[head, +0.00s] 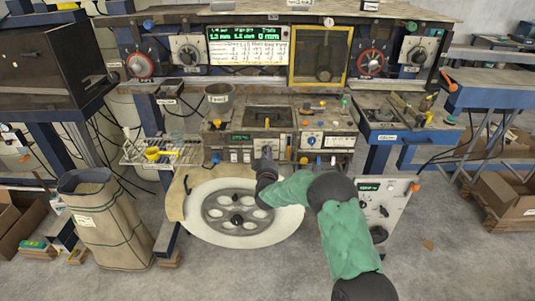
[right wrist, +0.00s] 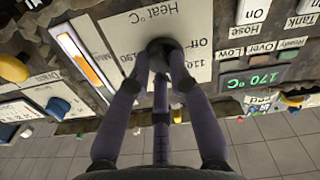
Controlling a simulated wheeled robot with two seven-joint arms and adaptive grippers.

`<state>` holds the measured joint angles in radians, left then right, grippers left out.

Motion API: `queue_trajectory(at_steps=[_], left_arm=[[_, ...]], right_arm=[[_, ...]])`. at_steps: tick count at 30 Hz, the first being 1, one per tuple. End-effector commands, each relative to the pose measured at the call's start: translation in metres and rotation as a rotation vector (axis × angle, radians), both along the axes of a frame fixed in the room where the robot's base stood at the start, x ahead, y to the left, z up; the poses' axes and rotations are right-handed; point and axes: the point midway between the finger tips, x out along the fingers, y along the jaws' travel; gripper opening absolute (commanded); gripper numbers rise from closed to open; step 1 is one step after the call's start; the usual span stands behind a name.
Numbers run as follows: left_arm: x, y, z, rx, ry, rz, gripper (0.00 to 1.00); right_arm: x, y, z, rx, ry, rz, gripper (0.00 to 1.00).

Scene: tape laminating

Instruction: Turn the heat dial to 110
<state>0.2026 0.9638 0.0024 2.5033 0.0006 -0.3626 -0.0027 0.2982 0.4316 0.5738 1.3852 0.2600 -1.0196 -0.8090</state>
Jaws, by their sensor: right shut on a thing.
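The heat dial (right wrist: 160,46) is a dark round knob on a white plate marked "Heat °C" (right wrist: 128,30). The plate shows upside down in the right wrist view, with "Off", "110" and a partly hidden "190" around the knob. My right gripper (right wrist: 161,62) is shut on the dial, its dark fingers on both sides of it. They hide much of the knob, so I cannot tell where it points. In the head view my right gripper (head: 267,154) reaches the front of the machine's control panel. My left gripper is not in view.
Other knobs, labels and an orange-lit gauge (right wrist: 84,60) sit close by. A large white reel (head: 270,229) lies below my right arm. A paper sack (head: 110,225) stands at left.

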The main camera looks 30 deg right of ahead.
Motion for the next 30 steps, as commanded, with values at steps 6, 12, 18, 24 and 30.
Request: queue_trajectory(at_steps=[6, 12, 18, 24, 30], left_arm=[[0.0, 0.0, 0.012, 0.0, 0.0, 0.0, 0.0], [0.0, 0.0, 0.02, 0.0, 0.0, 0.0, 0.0], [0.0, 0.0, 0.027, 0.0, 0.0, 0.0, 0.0], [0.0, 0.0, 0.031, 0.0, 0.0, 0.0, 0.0], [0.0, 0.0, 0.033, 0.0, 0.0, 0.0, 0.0]], right_arm=[[0.0, 0.0, 0.002, -0.175, 0.108, 0.001, 0.0], [0.0, 0.0, 0.004, -0.331, 0.201, -0.001, 0.0], [0.001, 0.001, 0.004, -0.458, 0.28, -0.001, 0.0], [0.001, 0.001, 0.004, -0.548, 0.336, -0.001, 0.0], [0.001, 0.001, 0.003, -0.597, 0.366, -0.001, 0.0]])
